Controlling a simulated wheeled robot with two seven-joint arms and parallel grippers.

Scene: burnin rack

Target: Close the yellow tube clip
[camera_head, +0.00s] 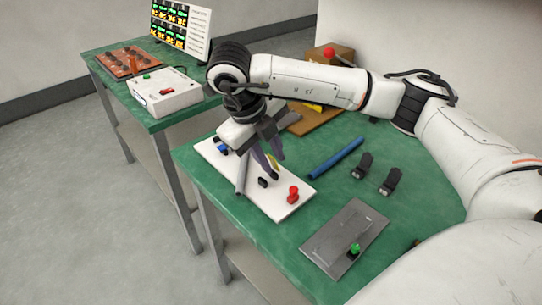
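A white board (222,167) lies on the green table and carries several coloured clips or knobs. The yellow tube clip (273,169) shows only as a small yellow patch, partly hidden by the fingers of my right gripper (275,163). That gripper points down over the board, its two fingers apart close around the yellow patch. I cannot tell whether they touch it, nor whether the clip is open or closed. A grey tube (241,178) shows on the board beside the gripper. My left gripper is not in view.
On the board are a blue clip (221,148), a black one (263,182) and a red one (293,194). A blue rod (336,158), two black parts (363,165) and a grey plate (330,240) with a green knob (354,250) lie on the table. A white box (165,94) stands on the far table.

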